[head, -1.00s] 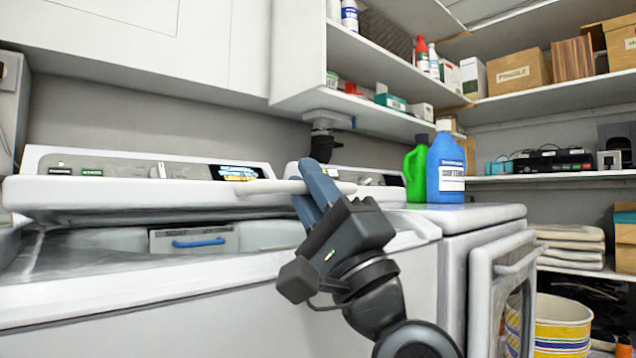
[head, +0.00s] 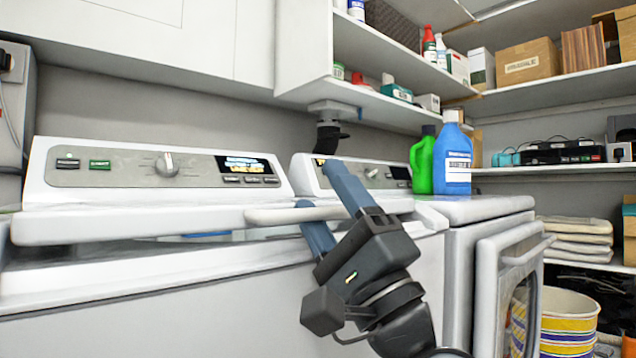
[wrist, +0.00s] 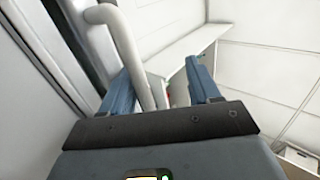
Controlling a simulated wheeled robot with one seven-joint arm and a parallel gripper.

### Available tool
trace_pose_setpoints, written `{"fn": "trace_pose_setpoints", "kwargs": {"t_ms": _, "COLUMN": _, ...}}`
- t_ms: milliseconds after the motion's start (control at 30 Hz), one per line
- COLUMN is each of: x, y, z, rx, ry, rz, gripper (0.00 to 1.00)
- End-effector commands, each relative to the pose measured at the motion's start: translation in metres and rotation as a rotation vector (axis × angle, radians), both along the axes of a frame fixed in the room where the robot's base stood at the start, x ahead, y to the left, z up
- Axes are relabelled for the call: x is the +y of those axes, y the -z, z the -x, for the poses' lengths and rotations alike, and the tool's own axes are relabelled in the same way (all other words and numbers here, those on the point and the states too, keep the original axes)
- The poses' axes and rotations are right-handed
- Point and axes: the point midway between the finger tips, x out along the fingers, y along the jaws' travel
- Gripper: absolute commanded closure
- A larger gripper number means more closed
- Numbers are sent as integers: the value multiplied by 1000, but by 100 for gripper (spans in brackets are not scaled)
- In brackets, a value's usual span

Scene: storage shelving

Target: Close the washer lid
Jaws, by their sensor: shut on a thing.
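The washer lid (head: 140,226) is a white panel low over the washer body (head: 180,278) in the head view. A narrow dark gap shows under its front edge. Its white bar handle (head: 275,215) sticks out at the lid's right end. My gripper (head: 318,188) has its blue fingers on either side of this bar, shut on it. In the wrist view the handle (wrist: 128,45) runs between the fingers of my gripper (wrist: 158,68), close against the left one. The tub inside is mostly hidden by the lid.
A control panel (head: 160,168) stands behind the lid. To the right, a green bottle (head: 422,163) and a blue bottle (head: 452,160) stand on the neighbouring machine, whose front door (head: 490,270) is open. Shelves (head: 385,105) hang above. A striped bucket (head: 568,325) is at lower right.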

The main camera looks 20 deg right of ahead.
Motion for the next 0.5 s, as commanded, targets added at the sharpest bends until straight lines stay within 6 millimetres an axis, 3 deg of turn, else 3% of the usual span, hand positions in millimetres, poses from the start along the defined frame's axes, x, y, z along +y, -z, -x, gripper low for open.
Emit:
{"fn": "trace_pose_setpoints", "kwargs": {"t_ms": 33, "x": -6, "y": 3, "z": 11, "rx": -16, "ry": 6, "rz": -7, "gripper": 60}}
{"fn": "trace_pose_setpoints", "kwargs": {"t_ms": 200, "x": -11, "y": 20, "z": 26, "rx": -17, "ry": 6, "rz": -8, "gripper": 63}}
{"fn": "trace_pose_setpoints", "kwargs": {"t_ms": 267, "x": -12, "y": 23, "z": 30, "rx": -18, "ry": 6, "rz": -10, "gripper": 59}}
{"fn": "trace_pose_setpoints", "kwargs": {"t_ms": 333, "x": -13, "y": 25, "z": 32, "rx": -18, "ry": 7, "rz": -11, "gripper": 65}}
{"fn": "trace_pose_setpoints", "kwargs": {"t_ms": 500, "x": -13, "y": 28, "z": 33, "rx": -16, "ry": 6, "rz": -9, "gripper": 65}}
